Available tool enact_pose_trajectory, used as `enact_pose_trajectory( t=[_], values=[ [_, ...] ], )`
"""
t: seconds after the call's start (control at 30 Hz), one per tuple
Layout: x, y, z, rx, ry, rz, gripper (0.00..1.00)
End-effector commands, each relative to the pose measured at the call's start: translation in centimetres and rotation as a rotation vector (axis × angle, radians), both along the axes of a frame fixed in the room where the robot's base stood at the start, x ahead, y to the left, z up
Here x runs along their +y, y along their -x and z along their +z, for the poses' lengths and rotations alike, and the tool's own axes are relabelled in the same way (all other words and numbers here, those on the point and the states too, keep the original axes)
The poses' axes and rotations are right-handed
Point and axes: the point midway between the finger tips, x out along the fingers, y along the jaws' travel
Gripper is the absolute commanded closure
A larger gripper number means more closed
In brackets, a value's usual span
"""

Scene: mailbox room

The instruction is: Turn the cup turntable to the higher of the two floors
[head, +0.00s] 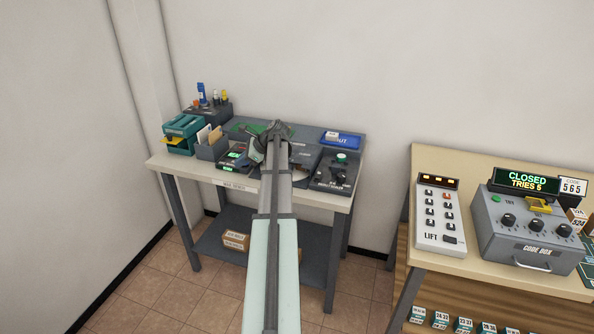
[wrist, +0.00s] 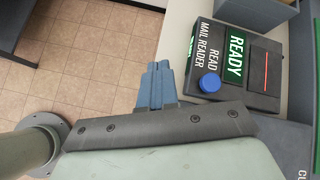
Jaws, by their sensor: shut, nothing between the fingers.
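The cup turntable is mostly hidden behind my arm in the head view; a pale curved edge (head: 301,175) right of the arm may be part of it. No floor marks on it can be read. In the wrist view, a dark panel edge at lower right shows the cut-off letters "CU" (wrist: 298,164). My gripper's blue-grey fingers (wrist: 158,68) are together and empty, left of the mail reader (wrist: 235,62) and over the table's near edge. The reader shows green "READY" and has a blue button.
A dark console with a green button (head: 341,157) stands right of my arm. Teal trays (head: 182,135) and an envelope holder (head: 211,148) stand at left. A lift panel (head: 441,212) and code box (head: 525,235), reading "CLOSED TRIES 5", are on the right table.

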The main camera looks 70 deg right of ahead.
Motion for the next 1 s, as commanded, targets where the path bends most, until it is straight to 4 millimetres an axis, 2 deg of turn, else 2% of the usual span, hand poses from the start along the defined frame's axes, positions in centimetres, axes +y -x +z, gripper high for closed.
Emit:
enact_pose_trajectory(
  t=[0.03, 0.1, 0.23, 0.4, 0.5, 0.6, 0.7, 0.8, 1.0],
  values=[
    [-1.6, 2.3, 1.1, -0.004, -0.013, -0.037, 1.00],
    [-3.1, 5.2, 2.1, -0.007, -0.035, -0.082, 1.00],
    [-5.2, 11.2, 3.0, 0.001, -0.082, -0.154, 1.00],
    [-6.7, 19.1, 3.2, 0.024, -0.145, -0.232, 1.00],
    [-7.1, 23.3, 3.1, 0.036, -0.178, -0.271, 1.00],
    [-7.2, 26.5, 3.0, 0.046, -0.206, -0.300, 1.00],
    [-7.2, 28.7, 2.9, 0.054, -0.225, -0.320, 1.00],
    [-7.1, 29.9, 2.9, 0.058, -0.236, -0.331, 1.00],
    [-7.1, 29.5, 2.0, 0.059, -0.242, -0.333, 1.00]
  ],
)
